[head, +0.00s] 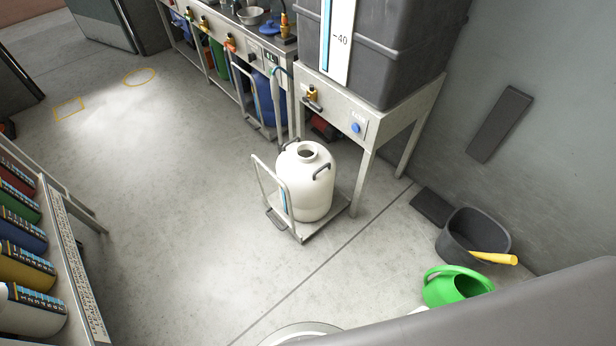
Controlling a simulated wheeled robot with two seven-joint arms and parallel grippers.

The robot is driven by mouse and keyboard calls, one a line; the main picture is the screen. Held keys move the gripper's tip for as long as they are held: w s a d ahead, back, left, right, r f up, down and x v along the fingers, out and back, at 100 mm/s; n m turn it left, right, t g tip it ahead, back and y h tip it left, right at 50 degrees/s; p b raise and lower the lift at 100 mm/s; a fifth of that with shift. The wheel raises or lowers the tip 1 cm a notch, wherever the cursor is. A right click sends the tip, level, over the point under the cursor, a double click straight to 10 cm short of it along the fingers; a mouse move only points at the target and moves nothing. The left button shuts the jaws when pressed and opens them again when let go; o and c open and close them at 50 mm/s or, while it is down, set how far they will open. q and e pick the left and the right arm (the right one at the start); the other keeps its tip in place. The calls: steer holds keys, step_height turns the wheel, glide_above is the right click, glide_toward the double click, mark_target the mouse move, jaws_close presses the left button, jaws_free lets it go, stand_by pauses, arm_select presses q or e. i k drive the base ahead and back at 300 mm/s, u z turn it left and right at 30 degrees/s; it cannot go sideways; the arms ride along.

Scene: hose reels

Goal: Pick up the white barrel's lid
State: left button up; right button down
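I cannot identify the lid with certainty. A pale round rim (300,330) is cut off by the bottom edge, and I cannot tell what it is. A small white piece (418,310) shows beside the green watering can (456,287), mostly hidden. Neither of my grippers is in view.
A metal stand (393,124) with a large grey tank (395,50) is behind the barrel. A dark bucket (470,236) with a yellow handle stands by the right wall. A rack of coloured containers (25,235) is at left. The floor between is clear.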

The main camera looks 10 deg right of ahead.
mark_target(271, 28)
steer(key=u, duration=1)
steer(key=i, duration=3.15)
steer(key=z, duration=0.75)
steer(key=i, duration=1.7)
steer(key=z, duration=1.55)
